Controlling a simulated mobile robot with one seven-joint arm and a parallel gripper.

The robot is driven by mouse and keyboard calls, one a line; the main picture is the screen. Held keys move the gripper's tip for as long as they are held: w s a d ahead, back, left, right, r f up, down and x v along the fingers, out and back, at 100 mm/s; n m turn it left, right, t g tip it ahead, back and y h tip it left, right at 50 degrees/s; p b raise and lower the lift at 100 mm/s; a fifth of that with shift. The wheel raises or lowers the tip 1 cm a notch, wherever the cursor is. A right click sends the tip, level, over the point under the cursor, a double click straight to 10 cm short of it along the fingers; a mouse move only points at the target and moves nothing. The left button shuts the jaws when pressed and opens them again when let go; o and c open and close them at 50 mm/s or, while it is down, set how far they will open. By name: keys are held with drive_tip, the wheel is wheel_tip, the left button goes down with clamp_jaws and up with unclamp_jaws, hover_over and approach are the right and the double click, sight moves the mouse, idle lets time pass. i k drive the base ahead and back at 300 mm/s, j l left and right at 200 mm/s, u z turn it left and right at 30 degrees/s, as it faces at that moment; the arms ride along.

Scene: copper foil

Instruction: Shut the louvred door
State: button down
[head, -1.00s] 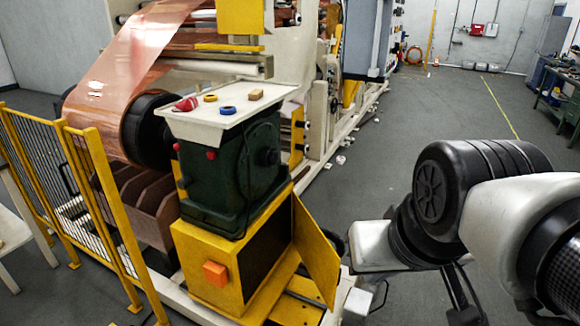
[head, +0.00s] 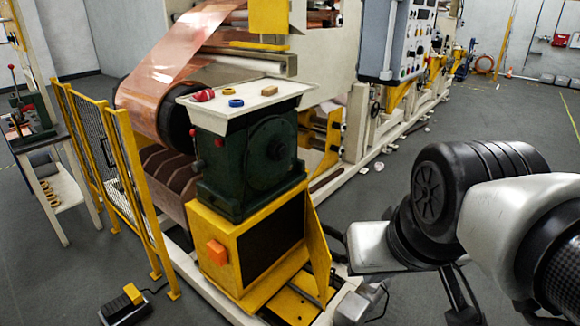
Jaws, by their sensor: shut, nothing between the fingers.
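The louvred door appears to be the yellow panel (head: 317,240) at the right edge of the yellow cabinet (head: 217,255) under the green machine. It stands open, swung outward, and I see it at a steep angle; its slats cannot be made out. The dark opening (head: 270,250) of the cabinet shows to the left of it. My arm (head: 480,195) reaches in from the right, with a silver link to the right of the door and apart from it in the picture. My gripper's fingers cannot be made out.
A green machine (head: 250,165) with a white tray top stands on the cabinet. A yellow guard fence (head: 125,180) and a pedal (head: 125,305) are at left. A yellow-topped base (head: 295,298) lies below the door. Grey floor (head: 425,150) is open behind my arm.

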sight(320, 255)
drive_tip(key=l+u, duration=0.45)
drive_tip(key=l, duration=0.7)
drive_tip(key=i+l+u, duration=0.15)
drive_tip(key=l, duration=0.2)
drive_tip(key=l+u, duration=0.15)
drive_tip(key=l, duration=0.2)
drive_tip(key=i+l+u, duration=0.15)
drive_tip(key=l, duration=0.25)
drive_tip(key=i+l, duration=0.1)
drive_tip(key=l, duration=0.25)
drive_tip(key=i+l+u, duration=0.15)
drive_tip(key=l, duration=0.5)
drive_tip(key=k, duration=0.35)
drive_tip(key=i+l+u, duration=0.15)
drive_tip(key=i, duration=0.25)
drive_tip(key=i+l+u, duration=0.1)
drive_tip(key=i+l, duration=0.15)
drive_tip(key=i, duration=0.2)
drive_tip(key=k+j+z, duration=0.05)
